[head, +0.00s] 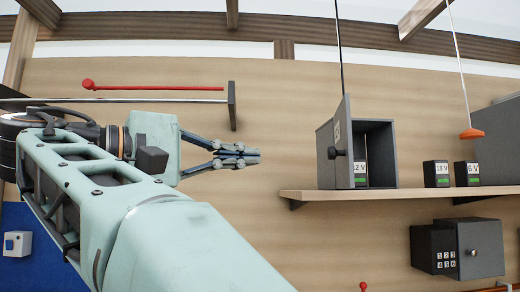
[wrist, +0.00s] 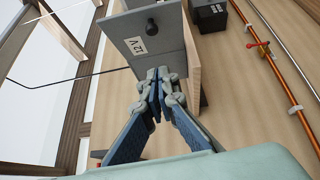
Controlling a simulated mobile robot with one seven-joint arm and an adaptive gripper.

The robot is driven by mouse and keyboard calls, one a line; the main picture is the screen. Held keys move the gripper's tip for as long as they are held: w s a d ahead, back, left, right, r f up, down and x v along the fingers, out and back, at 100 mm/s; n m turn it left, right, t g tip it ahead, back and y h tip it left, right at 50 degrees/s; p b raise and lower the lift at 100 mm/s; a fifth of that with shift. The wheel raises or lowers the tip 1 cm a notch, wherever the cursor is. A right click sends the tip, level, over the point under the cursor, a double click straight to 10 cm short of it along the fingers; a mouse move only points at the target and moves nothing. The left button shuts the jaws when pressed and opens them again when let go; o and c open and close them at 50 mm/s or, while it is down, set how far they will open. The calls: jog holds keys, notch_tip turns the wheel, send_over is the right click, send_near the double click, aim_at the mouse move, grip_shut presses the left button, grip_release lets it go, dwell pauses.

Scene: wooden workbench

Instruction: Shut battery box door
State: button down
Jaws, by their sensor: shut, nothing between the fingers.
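The battery box (head: 378,153) is an open-fronted grey box on a wooden shelf at the right in the head view. Its door (head: 340,140) stands open, swung out toward the left side, with a round black knob (head: 333,153). A 12 V battery (head: 360,174) shows inside the box, partly hidden by the door. In the wrist view the door (wrist: 145,38) shows a 12 V label and the knob (wrist: 152,25). My gripper (head: 258,156) is shut and empty, left of the door and apart from it in the head view. In the wrist view its fingertips (wrist: 160,75) appear just below the door.
Batteries marked 18 V (head: 436,174) and 6 V (head: 467,174) stand on the shelf (head: 420,195) right of the box. A dark keypad box (head: 457,248) hangs below. A red-ended rod (head: 160,87) and an orange hanging handle (head: 471,133) are nearby.

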jog(key=s+d+x, duration=0.1)
jog(key=s+x, duration=0.1)
jog(key=x, duration=1)
jog(key=shift+d+r, duration=0.25)
jog(key=shift+d, duration=0.35)
jog(key=shift+d, duration=0.1)
